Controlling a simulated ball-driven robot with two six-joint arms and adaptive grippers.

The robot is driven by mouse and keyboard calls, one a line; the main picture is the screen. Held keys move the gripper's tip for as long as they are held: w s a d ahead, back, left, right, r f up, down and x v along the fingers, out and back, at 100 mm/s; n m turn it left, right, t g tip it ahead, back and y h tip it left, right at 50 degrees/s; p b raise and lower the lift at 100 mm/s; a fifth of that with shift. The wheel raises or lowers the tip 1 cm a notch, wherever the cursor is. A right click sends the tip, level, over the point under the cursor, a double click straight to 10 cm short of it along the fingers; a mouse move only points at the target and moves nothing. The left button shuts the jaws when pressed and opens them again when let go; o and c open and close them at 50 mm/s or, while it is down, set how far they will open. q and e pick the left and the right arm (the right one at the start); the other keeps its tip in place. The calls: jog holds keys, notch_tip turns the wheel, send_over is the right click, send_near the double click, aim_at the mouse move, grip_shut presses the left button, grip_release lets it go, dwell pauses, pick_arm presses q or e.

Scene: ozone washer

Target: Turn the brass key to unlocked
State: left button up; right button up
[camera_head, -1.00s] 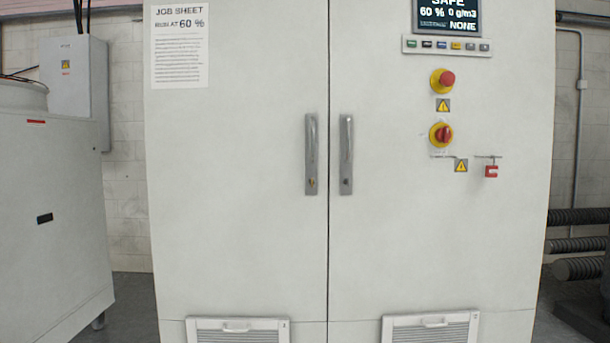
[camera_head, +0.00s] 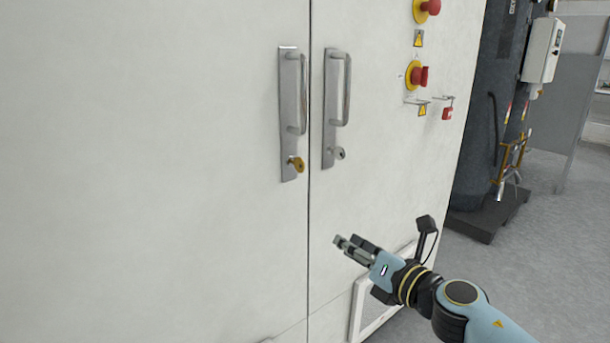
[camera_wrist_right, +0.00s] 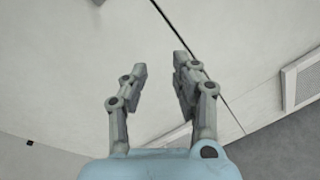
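The brass key (camera_head: 297,164) sits in the lock at the bottom of the left door's handle plate (camera_head: 288,120). The right door's handle plate (camera_head: 331,110) has a silver lock at its foot. My right gripper (camera_head: 347,245) is below and to the right of the key, apart from it, in front of the right door. In the right wrist view its two fingers (camera_wrist_right: 160,72) stand apart with nothing between them, and the door seam runs beyond them. The key does not show in that view. My left gripper is not in view.
A red-and-yellow emergency button (camera_head: 427,10), a red rotary switch (camera_head: 418,76) and a red padlock (camera_head: 447,113) are on the right door. A vent frame (camera_head: 362,305) is low on that door. Open floor (camera_head: 535,260) lies to the right.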

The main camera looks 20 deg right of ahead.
aim_at(300, 159)
notch_tip(300, 159, up, 14)
jog(key=w+a+f+n+y+p, duration=0.1)
jog(key=w+a+n+y+p, duration=0.1)
jog(key=n, duration=0.6)
jog(key=shift+t, duration=0.4)
jog(key=x, duration=0.3)
jog(key=b+x, duration=0.1)
jog(key=x, duration=0.6)
jog(key=shift+w+a+r, duration=0.15)
jog(key=shift+a+r, duration=0.15)
jog(key=shift+a, duration=0.15)
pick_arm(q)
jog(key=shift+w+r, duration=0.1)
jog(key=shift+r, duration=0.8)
pick_arm(e)
grip_shut()
